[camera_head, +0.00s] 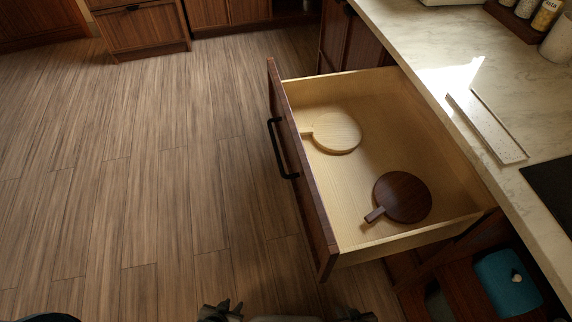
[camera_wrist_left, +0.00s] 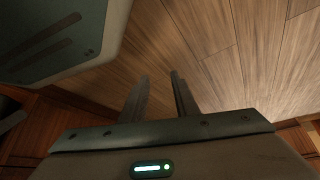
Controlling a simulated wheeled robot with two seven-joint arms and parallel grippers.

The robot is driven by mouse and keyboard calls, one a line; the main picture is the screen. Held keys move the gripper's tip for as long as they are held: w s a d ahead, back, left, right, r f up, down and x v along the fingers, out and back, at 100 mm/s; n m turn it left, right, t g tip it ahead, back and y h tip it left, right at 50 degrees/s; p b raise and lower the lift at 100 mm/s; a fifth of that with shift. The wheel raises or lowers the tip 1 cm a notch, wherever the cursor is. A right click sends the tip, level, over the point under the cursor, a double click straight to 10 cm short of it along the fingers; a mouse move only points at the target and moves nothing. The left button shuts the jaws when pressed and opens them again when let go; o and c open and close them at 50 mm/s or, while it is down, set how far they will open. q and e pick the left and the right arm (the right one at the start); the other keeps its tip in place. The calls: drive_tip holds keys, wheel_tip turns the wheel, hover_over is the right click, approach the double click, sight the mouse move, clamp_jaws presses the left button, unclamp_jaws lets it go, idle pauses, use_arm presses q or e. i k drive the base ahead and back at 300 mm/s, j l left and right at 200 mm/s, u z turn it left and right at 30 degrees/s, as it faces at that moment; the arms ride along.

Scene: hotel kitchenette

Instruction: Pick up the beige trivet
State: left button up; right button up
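The beige trivet (camera_head: 337,132) is a round, pale board with a short handle pointing left. It lies flat in the open drawer, toward its far part, in the head view. My left gripper (camera_head: 222,308) is at the bottom edge of the head view, over the floor, left of the drawer and well short of the trivet. In the left wrist view its two fingers (camera_wrist_left: 160,80) stand apart with nothing between them. My right gripper (camera_head: 356,316) barely shows at the bottom edge, in front of the drawer; its fingers are mostly cut off.
A dark brown round trivet (camera_head: 403,197) with a handle lies nearer in the same drawer. The drawer front (camera_head: 300,170) has a black handle (camera_head: 281,148). The marble counter (camera_head: 440,60) overhangs at the right, with a flat light board (camera_head: 487,125) on it. The floor (camera_head: 150,160) left is clear.

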sight(334, 132)
drive_tip(key=k+j+z, duration=0.1)
drive_tip(key=z, duration=0.3)
drive_tip(key=k+j+z, duration=0.1)
drive_tip(key=z, duration=0.25)
drive_tip(key=k+j+z, duration=0.1)
drive_tip(key=z, duration=0.3)
